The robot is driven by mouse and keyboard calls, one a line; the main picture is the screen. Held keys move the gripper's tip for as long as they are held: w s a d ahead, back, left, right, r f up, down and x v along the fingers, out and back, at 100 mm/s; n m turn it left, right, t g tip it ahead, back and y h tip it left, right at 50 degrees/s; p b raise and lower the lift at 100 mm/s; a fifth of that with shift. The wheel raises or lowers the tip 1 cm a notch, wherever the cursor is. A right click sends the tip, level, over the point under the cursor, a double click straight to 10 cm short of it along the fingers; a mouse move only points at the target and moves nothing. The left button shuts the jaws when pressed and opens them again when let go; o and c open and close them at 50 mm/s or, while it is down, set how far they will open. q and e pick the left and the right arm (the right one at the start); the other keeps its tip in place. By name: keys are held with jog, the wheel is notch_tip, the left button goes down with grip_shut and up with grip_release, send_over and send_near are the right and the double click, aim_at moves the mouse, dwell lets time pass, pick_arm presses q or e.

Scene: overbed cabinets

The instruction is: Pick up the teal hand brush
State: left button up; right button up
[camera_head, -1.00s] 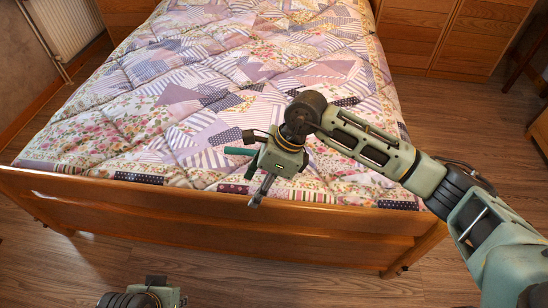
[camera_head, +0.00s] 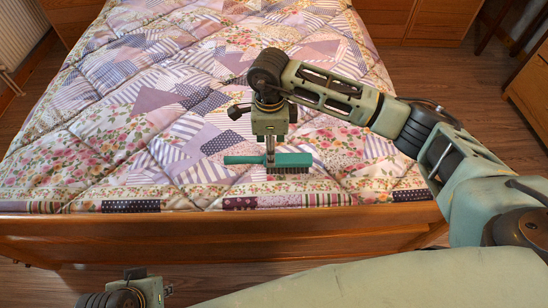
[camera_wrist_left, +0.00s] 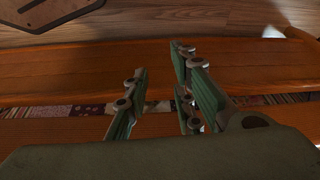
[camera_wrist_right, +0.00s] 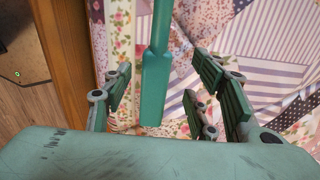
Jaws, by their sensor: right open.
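The teal hand brush (camera_head: 296,159) lies on the quilt near the foot of the bed, its handle pointing left and dark bristles facing down. My right gripper (camera_head: 270,165) points down over the brush, its fingers overlapping the brush near where the handle meets the head.
The wooden footboard (camera_head: 200,236) stands just in front of the brush. The patchwork quilt (camera_head: 150,100) is otherwise clear. Wooden cabinets (camera_head: 420,20) stand beyond the bed, and another wooden piece (camera_head: 530,90) stands at the right.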

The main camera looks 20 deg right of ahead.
jog(key=shift+s+d+f, duration=0.1)
jog(key=shift+s+f, duration=0.1)
jog(key=shift+f, duration=0.55)
notch_tip(320, 180, down, 4)
jog(key=shift+s+f+b, duration=0.1)
jog(key=shift+b, duration=0.4)
pick_arm(q)
jog(key=shift+v, duration=1.05)
pick_arm(e)
grip_shut()
pick_arm(q)
jog(key=shift+s, duration=0.15)
pick_arm(e)
jog(key=shift+r, duration=0.2)
